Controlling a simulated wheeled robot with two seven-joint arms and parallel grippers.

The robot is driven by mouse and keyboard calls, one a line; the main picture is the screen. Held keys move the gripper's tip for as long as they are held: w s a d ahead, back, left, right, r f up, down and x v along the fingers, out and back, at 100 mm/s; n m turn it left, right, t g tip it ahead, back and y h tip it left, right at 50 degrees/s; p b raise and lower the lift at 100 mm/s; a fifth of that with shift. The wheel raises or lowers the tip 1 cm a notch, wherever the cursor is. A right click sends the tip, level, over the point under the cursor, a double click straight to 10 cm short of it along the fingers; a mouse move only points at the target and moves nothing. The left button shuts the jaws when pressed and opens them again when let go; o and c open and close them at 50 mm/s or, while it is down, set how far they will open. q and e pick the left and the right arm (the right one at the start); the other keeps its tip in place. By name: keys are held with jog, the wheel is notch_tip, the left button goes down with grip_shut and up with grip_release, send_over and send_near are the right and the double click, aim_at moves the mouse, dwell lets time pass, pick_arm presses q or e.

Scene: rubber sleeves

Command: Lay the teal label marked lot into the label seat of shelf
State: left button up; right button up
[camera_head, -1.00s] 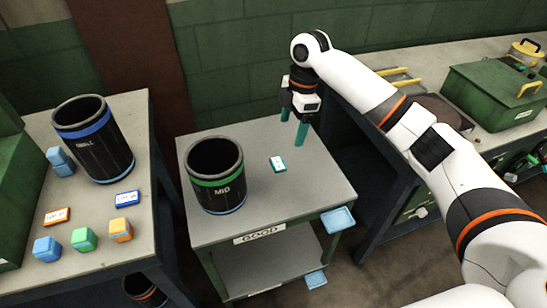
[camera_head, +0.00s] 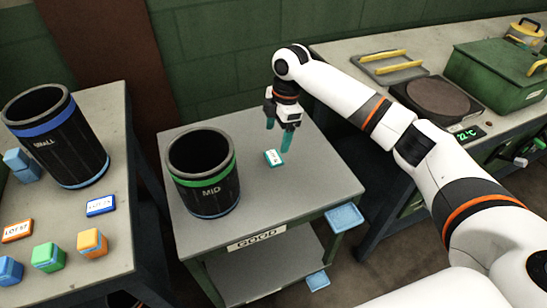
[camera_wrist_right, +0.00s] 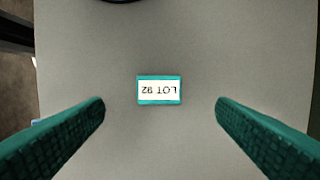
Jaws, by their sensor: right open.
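The teal label (camera_head: 274,157) lies flat on the top of the middle shelf unit (camera_head: 262,207), right of the MID bin. In the right wrist view the label (camera_wrist_right: 159,90) shows a white face reading LOT 92, upside down. My right gripper (camera_head: 278,138) is open above the label, and its teal fingers (camera_wrist_right: 160,112) stand wide on either side of it without touching. A pale blue tray-like holder (camera_head: 344,217) sticks out from the shelf's right side, and a second one (camera_head: 318,281) sits lower. My left gripper is not in view.
A black MID bin (camera_head: 203,180) with a green band stands on the shelf top. The left table holds a SMALL bin (camera_head: 62,150), a blue label (camera_head: 101,206), an orange label (camera_head: 17,230) and several coloured blocks. A right bench carries a hotplate (camera_head: 436,99) and green box (camera_head: 500,72).

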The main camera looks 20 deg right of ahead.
aim_at(274, 157)
jog(key=shift+a+f, duration=0.1)
jog(key=shift+f, duration=0.75)
jog(key=shift+s+a+f+p, duration=0.1)
jog(key=shift+a+f+p, duration=0.1)
jog(key=shift+f, duration=1.1)
jog(key=shift+a+f+p, duration=0.1)
jog(key=shift+a+f, duration=0.05)
jog(key=shift+f, duration=1.15)
jog(key=c, duration=1.1)
jog(key=shift+c, duration=0.2)
jog(key=shift+r, duration=0.15)
